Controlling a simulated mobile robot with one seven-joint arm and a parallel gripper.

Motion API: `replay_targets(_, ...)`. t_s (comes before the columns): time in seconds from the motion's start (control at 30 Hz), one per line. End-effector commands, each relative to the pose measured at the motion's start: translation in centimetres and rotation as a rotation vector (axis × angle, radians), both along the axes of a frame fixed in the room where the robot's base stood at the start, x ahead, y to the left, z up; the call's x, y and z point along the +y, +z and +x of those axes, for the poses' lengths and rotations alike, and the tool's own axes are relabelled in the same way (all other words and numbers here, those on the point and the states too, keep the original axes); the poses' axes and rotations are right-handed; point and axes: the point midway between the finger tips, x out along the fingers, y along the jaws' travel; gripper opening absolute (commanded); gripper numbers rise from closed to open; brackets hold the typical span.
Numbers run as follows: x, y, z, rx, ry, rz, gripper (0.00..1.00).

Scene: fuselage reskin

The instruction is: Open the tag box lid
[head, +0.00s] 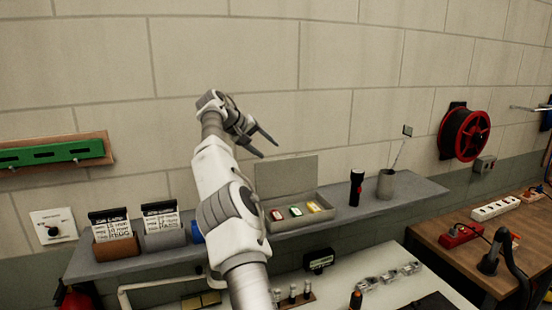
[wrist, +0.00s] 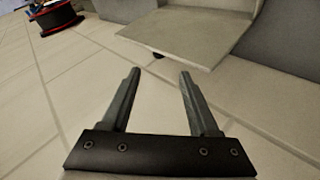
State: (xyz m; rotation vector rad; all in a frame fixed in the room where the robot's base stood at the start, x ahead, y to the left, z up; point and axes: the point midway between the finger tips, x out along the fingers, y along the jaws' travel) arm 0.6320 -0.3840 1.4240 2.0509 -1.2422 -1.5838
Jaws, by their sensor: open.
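The tag box (head: 318,213) is a shallow grey tray on the wall shelf. Its lid (head: 288,175) stands up at the back edge, so the box is open. In the wrist view the open fingers (wrist: 158,75) point toward a pale flat panel (wrist: 185,38), which looks like the lid, with a gap between.
On the shelf (head: 345,220), a black flashlight (head: 356,187) and a grey cup (head: 386,184) stand right of the box. Two card holders (head: 115,245) stand left. A red reel (head: 465,134) hangs on the wall at right. The wall is close behind my gripper.

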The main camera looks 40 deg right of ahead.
Motion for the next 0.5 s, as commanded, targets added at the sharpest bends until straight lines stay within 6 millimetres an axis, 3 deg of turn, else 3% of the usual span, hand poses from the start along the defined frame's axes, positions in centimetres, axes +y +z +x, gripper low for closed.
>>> replay_targets(0.23, 4.3, 3.9, -0.1, -0.002, 0.002, 0.002, 0.61)
replay_targets(0.5, 6.2, 5.4, -0.3, 0.000, 0.000, 0.001, 0.61)
